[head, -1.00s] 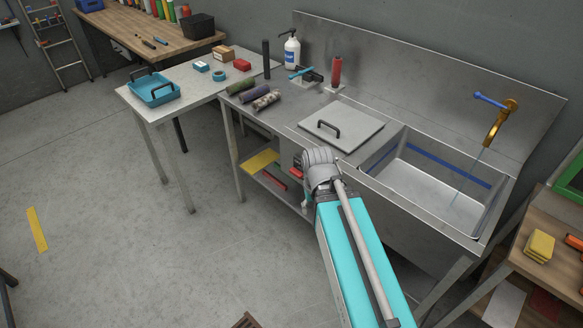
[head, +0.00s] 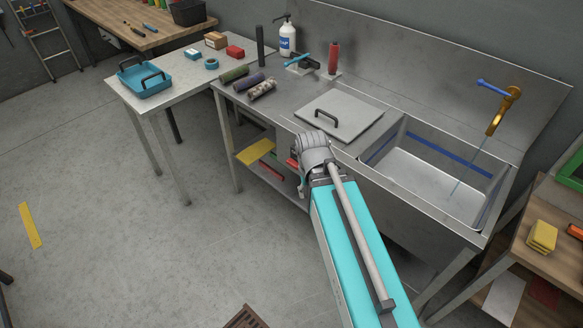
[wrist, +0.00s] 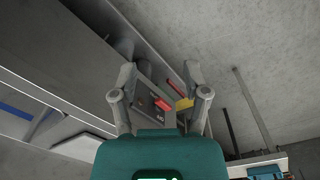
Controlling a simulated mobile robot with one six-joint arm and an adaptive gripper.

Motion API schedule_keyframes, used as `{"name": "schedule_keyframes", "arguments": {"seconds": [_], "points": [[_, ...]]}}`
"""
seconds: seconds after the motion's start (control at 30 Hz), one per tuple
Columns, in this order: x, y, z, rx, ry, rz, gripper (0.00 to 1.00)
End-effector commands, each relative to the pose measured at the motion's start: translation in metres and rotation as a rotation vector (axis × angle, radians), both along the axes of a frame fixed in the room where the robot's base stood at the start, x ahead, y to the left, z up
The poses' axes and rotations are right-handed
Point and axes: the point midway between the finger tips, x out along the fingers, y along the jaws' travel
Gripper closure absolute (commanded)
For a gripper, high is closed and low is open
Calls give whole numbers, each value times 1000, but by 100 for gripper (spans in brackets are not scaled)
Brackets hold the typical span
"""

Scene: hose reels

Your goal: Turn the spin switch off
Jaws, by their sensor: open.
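In the wrist view a grey box with a red switch (wrist: 163,105) sits on the underside or front of the metal sink bench, beyond my fingers. A small orange spot and a pale label show on the same box. I cannot tell which way the switch is set. My gripper (wrist: 160,80) is open and empty, its two fingers standing apart on either side of the box in the picture. In the head view my arm hides most of the box, with only a bit of red showing beside my wrist. The gripper's fingers are hidden there.
The steel sink (head: 425,180) is to the right, with a brass tap (head: 503,110) and a thin stream below it. A grey lid (head: 338,122) lies on the bench. A low shelf holds a yellow item (head: 256,152). Open floor lies left.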

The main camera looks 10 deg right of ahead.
Motion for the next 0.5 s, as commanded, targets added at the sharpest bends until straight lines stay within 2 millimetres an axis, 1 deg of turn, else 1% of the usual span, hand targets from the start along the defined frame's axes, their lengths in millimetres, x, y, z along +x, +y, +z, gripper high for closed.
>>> {"name": "schedule_keyframes", "arguments": {"seconds": [0.03, 0.27, 0.5], "points": [[4, -1, -10, -16, -3, 4, 40], [23, -9, -45, -153, -25, 42, 40], [51, -14, -83, -347, -66, 101, 40]]}}
